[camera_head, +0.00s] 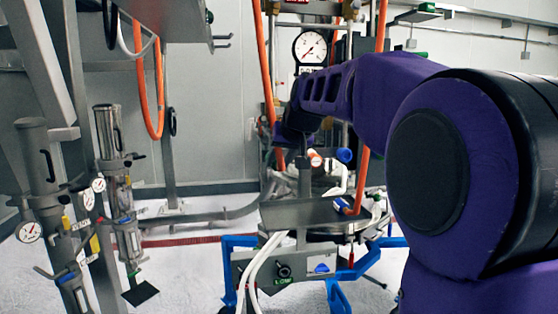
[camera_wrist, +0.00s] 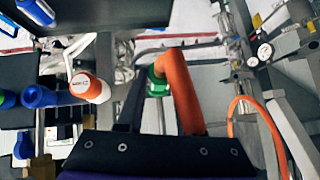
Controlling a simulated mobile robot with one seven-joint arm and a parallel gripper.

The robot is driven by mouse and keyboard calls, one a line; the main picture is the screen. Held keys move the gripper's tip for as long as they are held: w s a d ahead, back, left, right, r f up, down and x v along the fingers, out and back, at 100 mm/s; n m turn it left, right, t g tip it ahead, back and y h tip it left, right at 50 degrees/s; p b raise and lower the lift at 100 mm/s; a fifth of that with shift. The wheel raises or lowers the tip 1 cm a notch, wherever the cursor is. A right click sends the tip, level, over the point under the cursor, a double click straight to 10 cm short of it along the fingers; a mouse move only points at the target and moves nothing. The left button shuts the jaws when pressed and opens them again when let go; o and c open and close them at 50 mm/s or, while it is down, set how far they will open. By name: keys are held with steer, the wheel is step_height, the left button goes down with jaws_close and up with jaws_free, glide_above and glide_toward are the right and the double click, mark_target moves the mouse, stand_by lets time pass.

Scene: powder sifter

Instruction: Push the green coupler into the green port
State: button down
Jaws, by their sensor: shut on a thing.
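The green coupler (camera_wrist: 158,82) is a green collar at the bent end of an orange hose (camera_wrist: 185,95) in the wrist view. My gripper (camera_wrist: 160,108) is shut on it from below in that picture, its dark finger beside the collar. In the head view, my purple arm reaches over the bench, and its end and the coupler are largely hidden.
A red-and-white capped fitting (camera_wrist: 92,88) and a blue fitting (camera_wrist: 40,96) lie left of the coupler. The bench (camera_head: 300,213) has a blue frame (camera_head: 338,296). A pressure gauge (camera_head: 310,47) stands behind. Metal cylinders with gauges (camera_head: 108,135) stand at left.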

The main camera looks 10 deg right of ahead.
steer(key=shift+w, duration=0.2)
steer(key=shift+c, duration=2.4)
jaws_free()
